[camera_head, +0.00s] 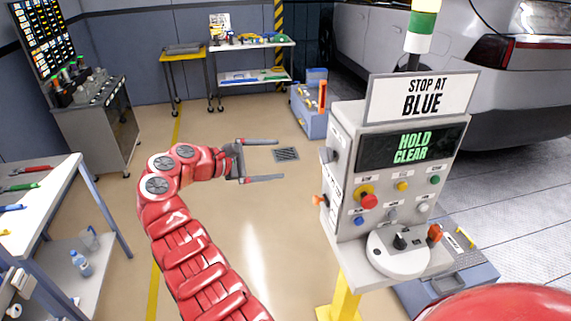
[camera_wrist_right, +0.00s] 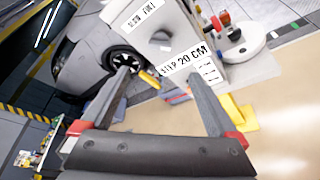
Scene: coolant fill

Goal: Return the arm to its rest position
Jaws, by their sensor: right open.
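My right gripper (camera_head: 280,160) is open and empty in the head view, its two dark fingers spread and pointing right toward the console. My red right arm (camera_head: 195,240) reaches up from the bottom edge and bends at the top. The grey control console (camera_head: 340,160) stands to the right of the gripper, with a clear gap between them in the picture. In the wrist view the open fingers (camera_wrist_right: 158,72) frame the tilted console (camera_wrist_right: 212,72), with nothing between them. My left gripper is not in view.
The console carries a "STOP AT BLUE" sign (camera_head: 423,96) and a "HOLD CLEAR" screen (camera_head: 412,147). A white-topped table (camera_head: 50,185) with tools stands at left. A silver car (camera_head: 400,60) is behind the console. Open floor (camera_head: 240,220) lies between arm and console.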

